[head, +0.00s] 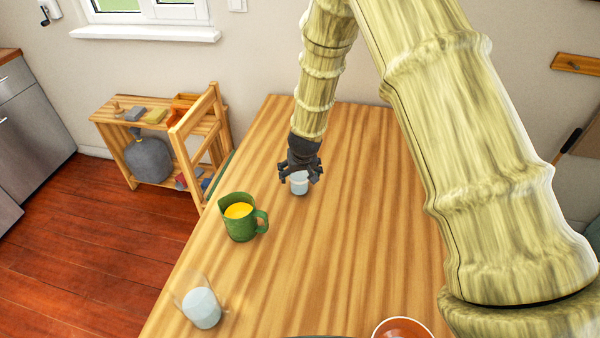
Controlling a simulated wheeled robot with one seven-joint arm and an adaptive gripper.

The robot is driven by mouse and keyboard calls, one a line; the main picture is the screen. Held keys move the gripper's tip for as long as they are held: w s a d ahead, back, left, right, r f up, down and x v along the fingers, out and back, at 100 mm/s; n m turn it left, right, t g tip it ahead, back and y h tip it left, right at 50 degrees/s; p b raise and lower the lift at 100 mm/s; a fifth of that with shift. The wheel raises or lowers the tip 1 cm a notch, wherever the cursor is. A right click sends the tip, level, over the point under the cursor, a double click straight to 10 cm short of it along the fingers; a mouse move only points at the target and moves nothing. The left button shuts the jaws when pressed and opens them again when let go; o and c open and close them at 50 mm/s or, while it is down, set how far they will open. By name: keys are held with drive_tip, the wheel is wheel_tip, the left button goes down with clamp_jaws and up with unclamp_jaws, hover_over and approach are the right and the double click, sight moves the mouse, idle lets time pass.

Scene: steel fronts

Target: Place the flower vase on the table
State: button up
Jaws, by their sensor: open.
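My gripper (300,174) is dark grey and points down over the wooden table (350,225). It is open, with its fingers spread above and around the top of a small pale blue and white vessel (299,187). This vessel stands upright on the table, and its upper part is hidden by the fingers. I cannot tell whether the fingers touch it. It may be the flower vase, but no flowers show.
A green jug (240,228) with yellow contents stands left of my gripper. A clear glass (201,306) with pale contents is at the front left. The table's middle is clear. A wooden shelf (112,103) stands beyond the left edge.

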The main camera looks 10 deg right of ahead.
drive_tip(key=shift+r, duration=0.1)
drive_tip(key=b+v, duration=0.1)
drive_tip(key=v, duration=1.1)
drive_tip(key=shift+b, duration=0.4)
